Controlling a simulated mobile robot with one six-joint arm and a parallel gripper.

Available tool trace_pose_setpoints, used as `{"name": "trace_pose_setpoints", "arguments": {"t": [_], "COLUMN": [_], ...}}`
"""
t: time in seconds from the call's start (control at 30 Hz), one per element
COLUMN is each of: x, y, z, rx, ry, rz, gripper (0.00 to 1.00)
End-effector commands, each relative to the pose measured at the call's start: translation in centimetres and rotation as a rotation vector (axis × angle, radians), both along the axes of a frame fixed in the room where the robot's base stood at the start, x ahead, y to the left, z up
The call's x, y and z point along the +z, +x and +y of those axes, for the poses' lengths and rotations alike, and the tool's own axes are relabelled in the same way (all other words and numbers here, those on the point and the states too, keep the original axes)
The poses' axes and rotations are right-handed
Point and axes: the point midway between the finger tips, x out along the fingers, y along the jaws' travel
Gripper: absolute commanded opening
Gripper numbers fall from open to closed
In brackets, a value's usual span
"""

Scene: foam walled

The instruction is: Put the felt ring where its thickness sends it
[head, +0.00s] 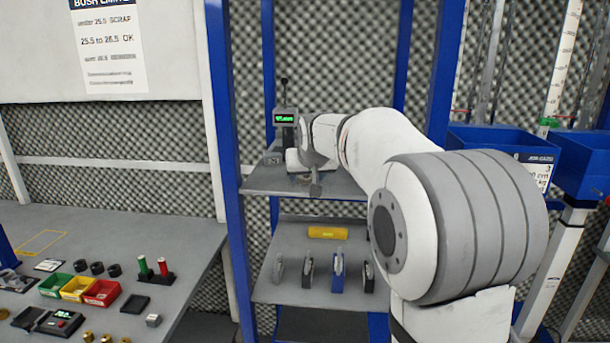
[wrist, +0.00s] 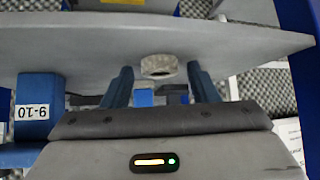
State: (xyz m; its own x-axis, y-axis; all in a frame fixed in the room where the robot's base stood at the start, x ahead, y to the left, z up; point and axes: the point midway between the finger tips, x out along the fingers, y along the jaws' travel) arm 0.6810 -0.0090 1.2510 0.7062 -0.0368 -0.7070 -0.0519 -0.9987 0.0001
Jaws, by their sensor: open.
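In the wrist view a speckled grey-beige ring (wrist: 158,66), likely the felt ring, shows at the edge of a grey shelf (wrist: 230,45). My gripper (wrist: 160,70) is open, its two dark fingers apart on either side of the ring in the picture; I see no contact. In the head view my gripper (head: 316,187) is over the upper shelf (head: 265,184), with my arm hiding part of it. A gauge with a lit green display (head: 285,118) stands at the back of that shelf; its reading is too small to read. A blue part labelled 9-10 (wrist: 35,105) appears upside down in the wrist view.
The lower shelf (head: 280,232) holds a yellow object (head: 328,233) and several upright tools. The left bench (head: 190,245) carries green, yellow and red bins (head: 101,292) and small parts. A bush limits sign (head: 108,45) hangs above. Blue bins (head: 500,140) stand right, partly behind my arm.

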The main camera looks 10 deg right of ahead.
Motion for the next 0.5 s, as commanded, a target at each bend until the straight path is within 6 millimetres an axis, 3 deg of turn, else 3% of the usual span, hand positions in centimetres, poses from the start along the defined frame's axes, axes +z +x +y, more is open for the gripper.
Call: {"name": "trace_pose_setpoints", "arguments": {"t": [0.17,0.5], "x": [0.5,4.9], "y": [0.0,-4.6], "z": [0.0,0.3], "rx": [0.000,0.001], "ry": [0.000,0.000], "rz": [0.000,-0.004], "gripper": [0.54,0.54]}}
